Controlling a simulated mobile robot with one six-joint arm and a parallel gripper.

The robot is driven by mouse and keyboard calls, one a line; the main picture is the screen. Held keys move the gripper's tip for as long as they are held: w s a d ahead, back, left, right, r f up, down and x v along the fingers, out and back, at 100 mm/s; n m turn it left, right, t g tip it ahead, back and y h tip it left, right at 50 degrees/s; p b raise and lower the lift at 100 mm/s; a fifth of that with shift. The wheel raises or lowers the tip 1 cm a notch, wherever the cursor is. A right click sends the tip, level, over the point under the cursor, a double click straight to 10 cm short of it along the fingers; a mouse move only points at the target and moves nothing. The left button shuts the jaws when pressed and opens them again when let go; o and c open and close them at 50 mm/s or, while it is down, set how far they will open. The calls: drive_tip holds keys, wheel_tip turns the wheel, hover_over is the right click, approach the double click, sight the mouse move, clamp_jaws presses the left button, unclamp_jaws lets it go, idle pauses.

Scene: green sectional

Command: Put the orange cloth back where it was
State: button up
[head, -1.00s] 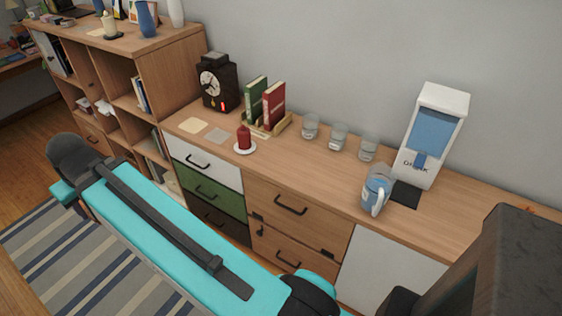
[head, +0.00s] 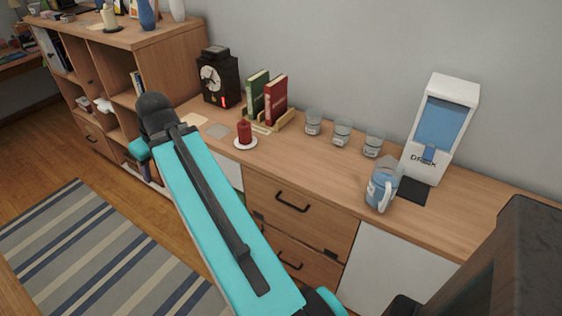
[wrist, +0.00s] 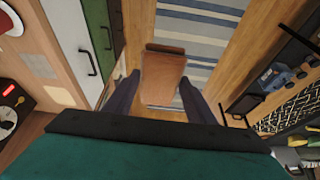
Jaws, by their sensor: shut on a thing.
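My gripper (wrist: 160,78) shows in the wrist view, its two dark fingers reaching forward. They are shut on an orange-brown piece with a darker far edge, which I take to be the orange cloth (wrist: 163,76). It sits between the fingertips, over the floor and striped rug in that view. In the head view my turquoise arm reaches away toward the left part of the dresser (head: 320,168). The gripper and the cloth do not show there.
The dresser top holds a black clock (head: 218,80), books (head: 272,98), a red candle (head: 245,134), several glasses (head: 342,132), a blue jug (head: 380,187) and a drink dispenser (head: 440,125). A shelf unit (head: 172,80) stands left. The striped rug (head: 90,250) looks clear.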

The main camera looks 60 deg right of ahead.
drive_tip(key=s+d+f+b, duration=0.3)
drive_tip(key=s+d+b, duration=0.3)
drive_tip(key=s+d, duration=0.7)
drive_tip(key=s+d+f+b, duration=0.4)
drive_tip(key=s+d+b, duration=0.2)
drive_tip(key=s+d, duration=0.6)
drive_tip(key=shift+s+d, duration=0.35)
drive_tip(key=shift+s, duration=0.55)
drive_tip(key=shift+w+d+r+p, duration=0.1)
drive_tip(key=shift+d+r+p, duration=0.1)
drive_tip(key=shift+p, duration=0.1)
drive_tip(key=d+p, duration=0.1)
drive_tip(key=p, duration=0.2)
drive_tip(key=w+d+p, duration=0.1)
drive_tip(key=p, duration=0.3)
drive_tip(key=shift+w+d+f, duration=0.1)
drive_tip(key=shift+w+d, duration=0.05)
drive_tip(key=shift+d, duration=0.1)
drive_tip(key=shift+w+d+p, duration=0.15)
drive_tip(key=shift+d+p, duration=0.1)
drive_tip(key=shift+p, duration=0.8)
drive_tip(key=d+p, duration=0.1)
drive_tip(key=p, duration=0.4)
drive_tip(key=shift+w, duration=0.25)
